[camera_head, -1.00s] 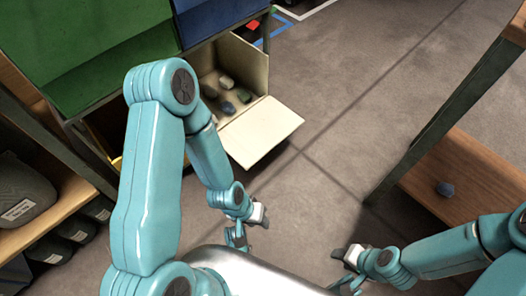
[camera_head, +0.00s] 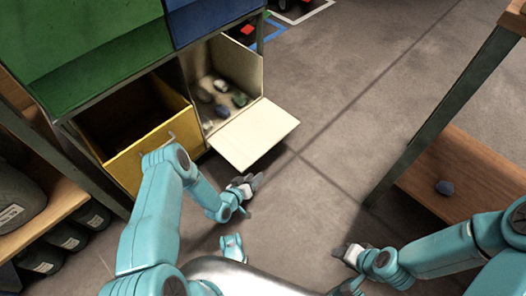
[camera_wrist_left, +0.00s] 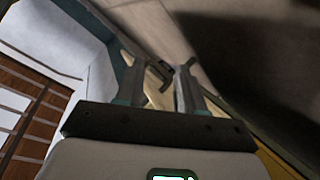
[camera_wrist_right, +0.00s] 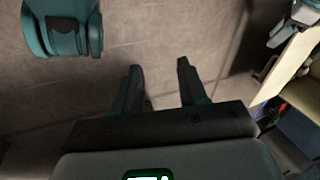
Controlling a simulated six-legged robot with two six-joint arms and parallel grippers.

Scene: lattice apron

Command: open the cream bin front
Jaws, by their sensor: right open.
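The cream bin (camera_head: 234,66) is at the upper middle of the head view, under the blue bin. Its front (camera_head: 253,136) is folded down and outward, so the bin stands open with several dark and pale lumps (camera_head: 221,86) inside. My left gripper (camera_head: 248,182) is below the lowered front, apart from it in the head view. In the left wrist view its fingers (camera_wrist_left: 157,85) are spread, with a dark bar and a pale surface showing beyond them. My right gripper (camera_head: 343,251) is open and empty over the floor at lower middle; its spread fingers show in the right wrist view (camera_wrist_right: 160,85).
A yellow bin (camera_head: 152,146) stands open left of the cream one, with green (camera_head: 95,45) and blue (camera_head: 210,20) bins above. Shelves with dark containers (camera_head: 20,200) are at left. A wooden shelf (camera_head: 470,175) is at right. The floor between is clear.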

